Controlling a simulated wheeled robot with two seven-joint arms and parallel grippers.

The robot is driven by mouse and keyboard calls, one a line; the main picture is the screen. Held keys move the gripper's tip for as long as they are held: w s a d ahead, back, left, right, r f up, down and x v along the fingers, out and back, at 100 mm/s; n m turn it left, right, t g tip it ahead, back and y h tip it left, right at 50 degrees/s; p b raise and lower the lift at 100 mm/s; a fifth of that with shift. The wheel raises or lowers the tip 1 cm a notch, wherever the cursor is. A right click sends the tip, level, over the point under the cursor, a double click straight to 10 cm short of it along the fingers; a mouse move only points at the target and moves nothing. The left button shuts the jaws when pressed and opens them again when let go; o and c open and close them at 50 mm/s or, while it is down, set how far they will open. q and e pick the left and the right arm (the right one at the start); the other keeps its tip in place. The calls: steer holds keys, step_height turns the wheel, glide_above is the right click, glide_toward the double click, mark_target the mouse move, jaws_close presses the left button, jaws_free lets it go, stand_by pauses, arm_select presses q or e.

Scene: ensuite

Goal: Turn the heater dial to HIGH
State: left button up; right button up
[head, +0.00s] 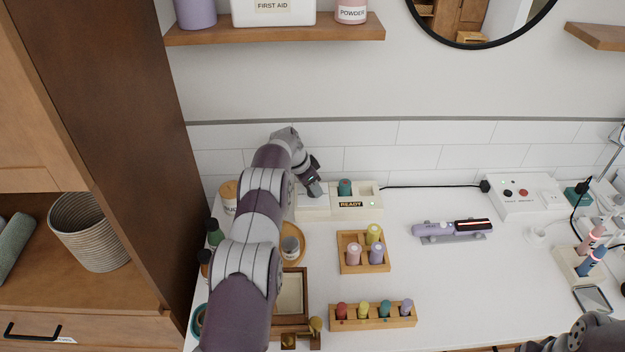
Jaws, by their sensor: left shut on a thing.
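The heater (350,207) is a low cream box with a READY label against the tiled wall. A teal roller (345,187) stands in it, beside an empty square slot. My left gripper (315,190) points down at the left part of the heater, shut on what appears to be its dial. The dial is hidden behind the fingers, so its setting cannot be read. Of my right arm only a dark part shows at the bottom right corner; its fingers are out of the picture.
A wooden tray (349,267) with rollers and a wooden rack (371,323) of coloured rollers stand in front of the heater. A lilac styling tool (440,229) lies to the right. A black cord runs right to a white power box (524,208). A shelf (280,32) hangs above.

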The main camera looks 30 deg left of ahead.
stand_by(0.4)
arm_select(q)
steer(key=o, duration=1)
steer(key=shift+o, duration=0.2)
steer(key=shift+r, duration=0.1)
steer(key=b+v, duration=0.1)
steer(key=v, duration=0.2)
steer(key=shift+s+a+r, duration=0.1)
steer(key=shift+a+r, duration=0.05)
steer(key=shift+r, duration=0.2)
steer(key=p+v, duration=0.3)
steer(key=v, duration=0.5)
steer(key=shift+s+r, duration=0.25)
steer(key=shift+r, duration=0.1)
